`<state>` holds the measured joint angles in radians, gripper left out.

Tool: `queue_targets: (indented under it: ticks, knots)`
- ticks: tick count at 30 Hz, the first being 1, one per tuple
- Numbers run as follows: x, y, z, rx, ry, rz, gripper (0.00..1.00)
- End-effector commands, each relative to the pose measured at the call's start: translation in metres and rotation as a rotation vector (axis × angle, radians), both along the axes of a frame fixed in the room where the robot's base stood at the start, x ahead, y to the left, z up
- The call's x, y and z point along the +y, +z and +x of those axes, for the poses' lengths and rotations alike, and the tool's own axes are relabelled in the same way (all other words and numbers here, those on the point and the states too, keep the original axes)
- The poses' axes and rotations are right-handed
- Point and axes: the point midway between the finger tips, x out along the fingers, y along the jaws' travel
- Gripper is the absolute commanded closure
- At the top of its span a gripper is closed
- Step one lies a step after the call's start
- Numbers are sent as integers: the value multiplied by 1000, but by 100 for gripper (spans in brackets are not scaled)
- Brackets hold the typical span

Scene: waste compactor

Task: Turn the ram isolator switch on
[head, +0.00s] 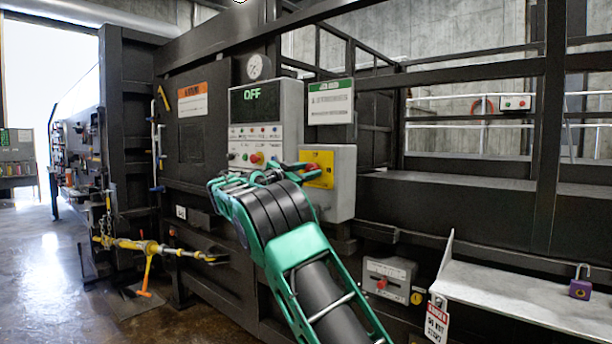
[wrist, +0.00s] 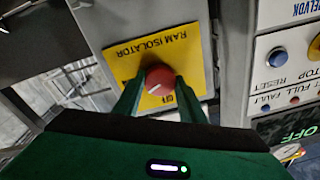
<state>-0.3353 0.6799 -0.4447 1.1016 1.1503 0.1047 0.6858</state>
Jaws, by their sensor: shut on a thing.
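The ram isolator switch is a round red knob (wrist: 160,76) on a yellow plate (wrist: 190,55) lettered "RAM ISOLATOR", upside down in the wrist view. A pale line crosses the knob at a slant. Part of a position label shows below it; the rest is hidden. My gripper (wrist: 159,87) has its two green fingers on either side of the knob, shut on it. In the head view the yellow plate (head: 321,161) is on a grey box (head: 342,195), and my gripper (head: 303,167) reaches its left side, mostly hiding the knob.
A control panel (head: 265,105) with an "OFF" display and several buttons stands just left of the grey box. A metal shelf (head: 520,298) with a purple padlock (head: 580,289) juts out at lower right. A yellow bar (head: 150,245) sticks out at lower left.

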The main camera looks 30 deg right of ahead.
Motion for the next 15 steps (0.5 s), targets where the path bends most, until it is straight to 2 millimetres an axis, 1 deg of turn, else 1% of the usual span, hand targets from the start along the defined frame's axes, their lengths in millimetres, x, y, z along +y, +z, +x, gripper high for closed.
queue_targets:
  ticks: [1,9,15]
  knots:
    - [4,-6,4,-28,9,19,85]
    - [4,-6,5,-213,9,86,85]
    - [5,-6,5,-299,9,118,85]
